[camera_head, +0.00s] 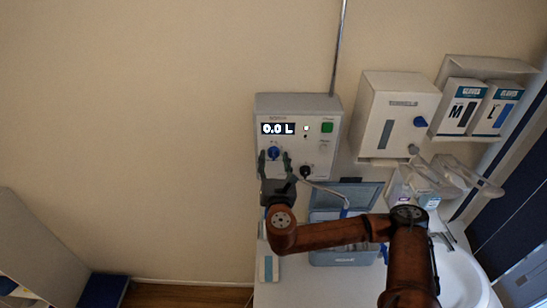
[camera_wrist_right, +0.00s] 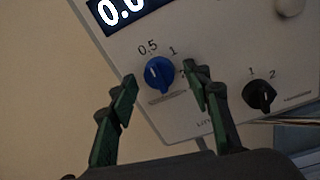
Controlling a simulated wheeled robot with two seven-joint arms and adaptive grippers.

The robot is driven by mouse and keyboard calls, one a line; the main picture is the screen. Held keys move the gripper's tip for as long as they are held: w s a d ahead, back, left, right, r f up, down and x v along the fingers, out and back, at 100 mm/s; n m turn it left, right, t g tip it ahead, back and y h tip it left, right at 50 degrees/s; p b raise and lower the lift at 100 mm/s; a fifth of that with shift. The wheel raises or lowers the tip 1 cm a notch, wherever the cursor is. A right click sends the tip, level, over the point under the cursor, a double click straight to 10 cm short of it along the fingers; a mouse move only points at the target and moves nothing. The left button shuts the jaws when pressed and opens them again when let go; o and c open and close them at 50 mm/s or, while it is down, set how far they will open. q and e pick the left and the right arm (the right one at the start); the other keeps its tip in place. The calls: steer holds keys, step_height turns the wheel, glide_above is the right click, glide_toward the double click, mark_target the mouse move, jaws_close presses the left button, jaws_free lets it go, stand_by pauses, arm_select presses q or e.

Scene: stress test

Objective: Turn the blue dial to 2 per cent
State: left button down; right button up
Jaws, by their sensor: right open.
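The blue dial (camera_head: 273,153) is on the front of a grey wall-mounted control box (camera_head: 335,102). In the right wrist view the blue dial (camera_wrist_right: 159,73) has a pale pointer line, with the marks 0.5 and 1 printed above it and a partly hidden mark at its right. The display (camera_head: 278,129) reads 0.0 L. My right gripper (camera_head: 273,160) is open in front of the blue dial. In the right wrist view its fingertips (camera_wrist_right: 161,78) stand on either side of the dial, with gaps visible. My left gripper is not in view.
A black dial (camera_wrist_right: 259,95) sits right of the blue one. A green button (camera_head: 327,127) is at the box's upper right. The wall at left is bare.

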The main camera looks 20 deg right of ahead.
steer(key=shift+c, duration=0.3)
steer(key=c, duration=1.1)
